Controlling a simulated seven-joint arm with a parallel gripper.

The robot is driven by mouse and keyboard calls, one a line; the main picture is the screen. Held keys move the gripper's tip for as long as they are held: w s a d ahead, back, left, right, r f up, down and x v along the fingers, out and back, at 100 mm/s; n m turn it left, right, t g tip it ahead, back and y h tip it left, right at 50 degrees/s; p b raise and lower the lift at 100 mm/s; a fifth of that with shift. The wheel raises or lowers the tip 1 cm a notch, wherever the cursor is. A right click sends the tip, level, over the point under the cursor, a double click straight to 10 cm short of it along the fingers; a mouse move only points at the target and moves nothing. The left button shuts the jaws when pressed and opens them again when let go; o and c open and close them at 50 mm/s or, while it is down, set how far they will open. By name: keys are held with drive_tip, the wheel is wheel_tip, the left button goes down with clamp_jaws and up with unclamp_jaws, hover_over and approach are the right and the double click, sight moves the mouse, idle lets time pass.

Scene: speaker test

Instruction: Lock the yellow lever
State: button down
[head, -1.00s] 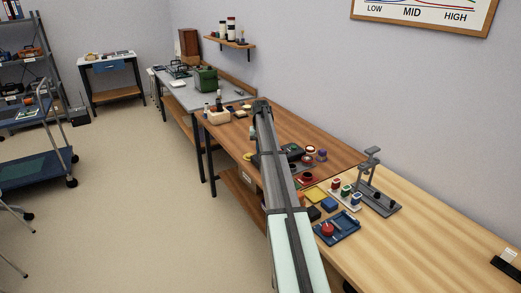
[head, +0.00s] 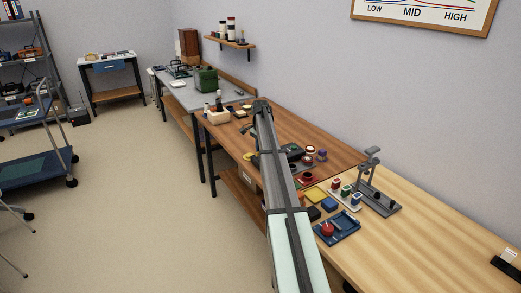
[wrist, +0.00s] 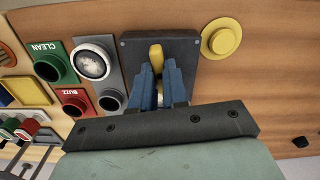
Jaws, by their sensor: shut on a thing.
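The yellow lever (wrist: 156,54) stands up from a dark grey box (wrist: 186,48) in the wrist view. My gripper (wrist: 158,72) has its blue fingers on either side of the lever and is shut on it. The lever's rounded tip shows beyond the fingertips; a lighter part shows between the fingers, and its base is mostly hidden. In the head view my arm covers the gripper and the lever.
A yellow disc (wrist: 221,38) lies right of the box. Left are a CLEAN panel (wrist: 47,62), a BUZZ panel (wrist: 75,101), a white-faced round part (wrist: 93,62) and a dark one (wrist: 110,99). A blue tray (head: 337,229) lies nearer on the bench.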

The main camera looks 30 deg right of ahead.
drive_tip(key=shift+m, duration=0.8)
drive_tip(key=c, duration=1.1)
unclamp_jaws()
drive_tip(key=shift+c, duration=0.2)
wheel_tip(320, 180, up, 14)
